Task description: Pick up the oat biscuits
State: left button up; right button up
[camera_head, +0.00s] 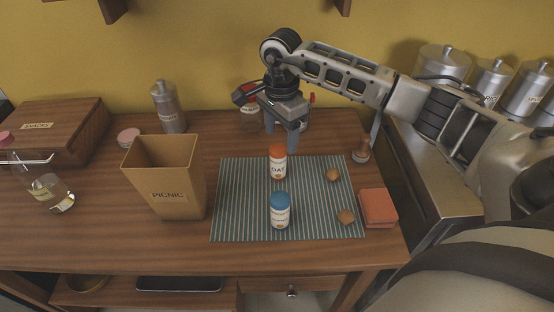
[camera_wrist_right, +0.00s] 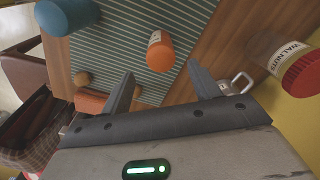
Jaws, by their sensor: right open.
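The oat biscuits jar (camera_head: 278,168), with an orange lid and a white label reading "OAT", stands upright on the striped mat (camera_head: 232,205). In the right wrist view its orange lid (camera_wrist_right: 160,55) shows just beyond the fingertips, between them. My right gripper (camera_head: 288,140) is open and empty. It points down behind and above the jar, apart from it; its two fingers also show in the right wrist view (camera_wrist_right: 160,75). A blue-lidded jar (camera_head: 280,212) stands in front of the oat jar on the mat. My left gripper is not in view.
A red-lidded jar labelled "WALNUTS" (camera_wrist_right: 292,65) is close beside the gripper. Two small brown round items (camera_head: 333,175) lie on the mat's right side, near an orange box (camera_head: 377,207). A "PICNIC" bin (camera_head: 170,190) stands left. A small wooden-based object (camera_head: 361,152) stands right.

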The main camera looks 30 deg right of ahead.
aim_at(278, 163)
jog(key=f, duration=0.6)
jog(key=f+p, duration=0.1)
jog(key=f, duration=0.2)
jog(key=shift+w+a+f, duration=0.1)
jog(key=shift+a+f, duration=0.15)
jog(key=shift+f, duration=0.15)
jog(key=c, duration=1.1)
